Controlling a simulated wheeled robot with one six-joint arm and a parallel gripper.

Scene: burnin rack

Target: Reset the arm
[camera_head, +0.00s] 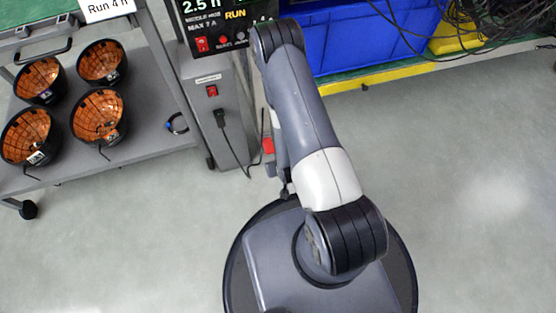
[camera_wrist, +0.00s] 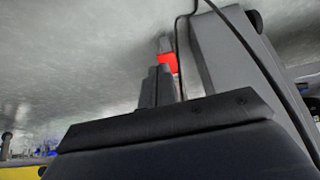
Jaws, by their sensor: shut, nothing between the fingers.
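My arm shows in the head view, rising from my round base toward the rack's control panel, with a bend near the panel. My gripper (camera_wrist: 158,72) shows in the wrist view as two dark fingers close together, shut with nothing between them. Just beyond the fingertips is a small red object (camera_wrist: 168,63); I cannot tell whether they touch. A red piece also shows beside the arm in the head view (camera_head: 267,145). In the head view my gripper is mostly hidden behind the arm.
A grey cabinet (camera_head: 228,125) with a control panel (camera_head: 215,30) and a black cable stands near the arm. A grey shelf (camera_head: 150,145) with several copper-lined lamps (camera_head: 98,115) is at left. A blue bin (camera_head: 370,40) is behind. The floor at right is clear.

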